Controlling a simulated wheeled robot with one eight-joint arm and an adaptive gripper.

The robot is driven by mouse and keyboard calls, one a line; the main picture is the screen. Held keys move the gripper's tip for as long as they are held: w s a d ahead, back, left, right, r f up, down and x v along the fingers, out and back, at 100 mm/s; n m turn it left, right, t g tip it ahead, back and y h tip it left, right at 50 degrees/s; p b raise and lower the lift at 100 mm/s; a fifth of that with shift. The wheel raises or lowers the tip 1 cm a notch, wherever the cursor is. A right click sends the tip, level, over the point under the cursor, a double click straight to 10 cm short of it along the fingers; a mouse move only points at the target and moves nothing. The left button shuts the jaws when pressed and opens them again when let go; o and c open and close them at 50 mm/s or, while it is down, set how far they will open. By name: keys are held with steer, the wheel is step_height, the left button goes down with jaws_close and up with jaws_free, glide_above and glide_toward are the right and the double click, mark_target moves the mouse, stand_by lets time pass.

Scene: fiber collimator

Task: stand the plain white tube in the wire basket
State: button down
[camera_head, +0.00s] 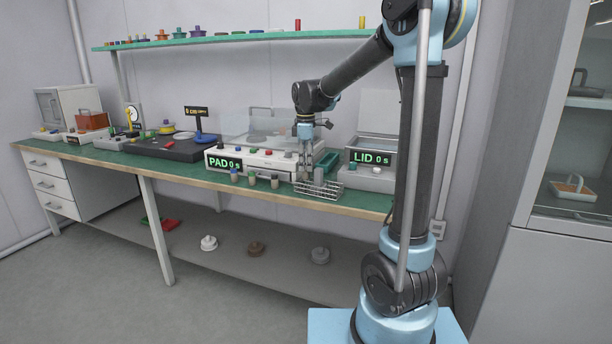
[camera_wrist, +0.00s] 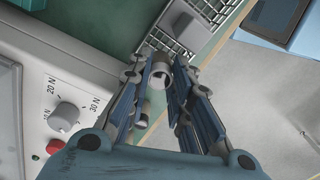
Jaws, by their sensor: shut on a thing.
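My gripper (camera_head: 305,170) is over the left part of the wire basket (camera_head: 318,194) on the green bench. In the wrist view my gripper (camera_wrist: 166,70) has its fingers shut around a pale whitish tube (camera_wrist: 160,79), seen end-on with an open round rim. The wire basket shows just beyond the fingertips (camera_wrist: 194,46).
A white machine marked PAD (camera_head: 266,162) stands left of the basket, with several small capped tubes (camera_head: 252,179) in front. A machine marked LID (camera_head: 368,178) stands to the right. A green tray (camera_head: 328,160) is behind. The bench's front edge is close.

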mark_target(306, 173)
steer(key=shift+s+f, duration=0.1)
steer(key=shift+f, duration=1.85)
steer(key=c, duration=1.4)
jaws_free()
steer(key=shift+c, duration=0.2)
